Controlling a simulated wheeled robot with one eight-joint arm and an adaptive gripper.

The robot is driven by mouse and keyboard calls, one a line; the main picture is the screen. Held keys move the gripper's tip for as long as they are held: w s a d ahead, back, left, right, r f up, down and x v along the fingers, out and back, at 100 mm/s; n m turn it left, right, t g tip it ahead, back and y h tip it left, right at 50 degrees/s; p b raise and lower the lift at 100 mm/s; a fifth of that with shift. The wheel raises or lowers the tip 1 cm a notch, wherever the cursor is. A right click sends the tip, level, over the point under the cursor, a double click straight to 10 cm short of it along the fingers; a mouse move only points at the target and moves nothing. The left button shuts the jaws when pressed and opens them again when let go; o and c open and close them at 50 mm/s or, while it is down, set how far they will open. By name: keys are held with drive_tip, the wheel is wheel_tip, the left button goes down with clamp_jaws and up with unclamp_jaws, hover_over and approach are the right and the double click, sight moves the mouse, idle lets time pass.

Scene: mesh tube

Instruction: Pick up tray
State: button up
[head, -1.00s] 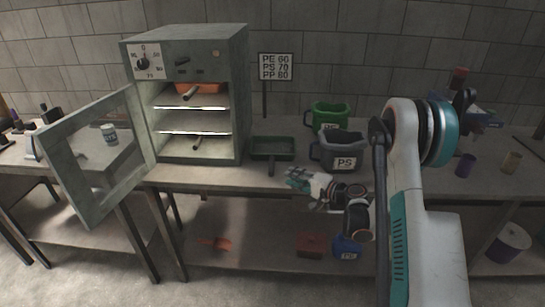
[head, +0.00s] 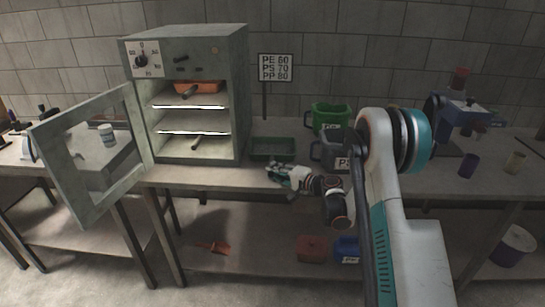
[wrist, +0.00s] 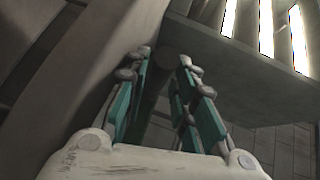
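A dark green tray (head: 272,148) lies on the workbench just right of the oven. Its handle showed at the front earlier and is now hidden by my gripper. My gripper (head: 273,171) is at the tray's front edge, in line with the handle. In the wrist view, the teal-padded fingers (wrist: 163,58) stand apart, with a dark rounded form between them. It may be the tray handle; contact cannot be told. A second tray, orange (head: 199,87), sits on the oven's upper shelf.
The grey oven (head: 186,50) stands open, its glass door (head: 92,160) swung out to the left. The green bin (head: 331,117) and the grey PS bin (head: 330,152) stand right of the tray. A sign (head: 276,67) stands behind it.

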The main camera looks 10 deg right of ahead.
clamp_jaws()
drive_tip(key=shift+r, duration=0.15)
